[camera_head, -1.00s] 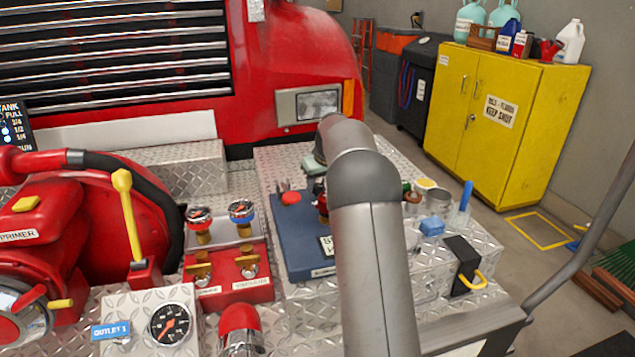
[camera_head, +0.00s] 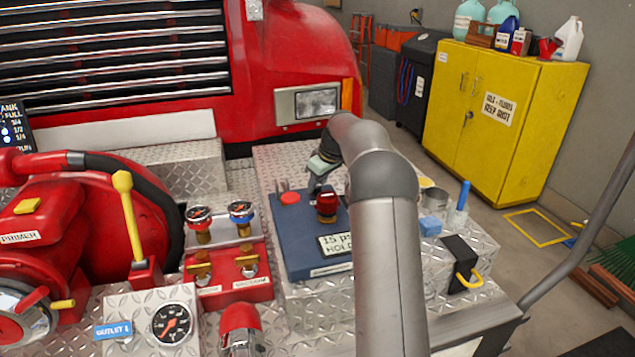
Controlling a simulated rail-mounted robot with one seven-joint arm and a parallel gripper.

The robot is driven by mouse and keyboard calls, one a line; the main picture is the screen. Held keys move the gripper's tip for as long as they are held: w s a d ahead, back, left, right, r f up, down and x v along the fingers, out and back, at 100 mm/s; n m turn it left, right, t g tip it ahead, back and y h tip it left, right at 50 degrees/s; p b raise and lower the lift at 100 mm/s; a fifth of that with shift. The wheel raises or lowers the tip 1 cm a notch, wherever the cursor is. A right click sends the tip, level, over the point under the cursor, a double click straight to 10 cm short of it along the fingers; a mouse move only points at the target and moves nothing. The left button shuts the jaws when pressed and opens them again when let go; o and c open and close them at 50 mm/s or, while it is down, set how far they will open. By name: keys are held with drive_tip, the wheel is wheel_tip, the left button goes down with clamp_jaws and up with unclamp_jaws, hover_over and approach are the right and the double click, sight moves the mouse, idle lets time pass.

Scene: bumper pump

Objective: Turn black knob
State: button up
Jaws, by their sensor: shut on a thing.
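A blue panel box (camera_head: 300,262) sits on the diamond-plate deck. A dark knob with red on it (camera_head: 327,209) stands on top of the panel, right of a flat red button (camera_head: 290,198). My gripper (camera_head: 324,192) reaches down from behind onto this knob and is shut on it, at its top. The fingers are small and partly merge with the knob, so its full shape and turn angle are hard to tell. A display (camera_head: 336,245) on the panel reads "15 ps… HOLD", its right end hidden by my arm.
Red valves with gauges (camera_head: 222,270) stand left of the panel, beside a yellow lever (camera_head: 129,215). A black block with a yellow handle (camera_head: 461,265), a blue-handled brush (camera_head: 462,198) and a metal cup (camera_head: 434,199) are to the right.

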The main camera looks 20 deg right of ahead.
drive_tip(key=o, duration=1)
drive_tip(key=shift+r, duration=0.1)
drive_tip(key=v, duration=1.7)
drive_tip(key=shift+s, duration=0.15)
drive_tip(key=shift+d, duration=0.1)
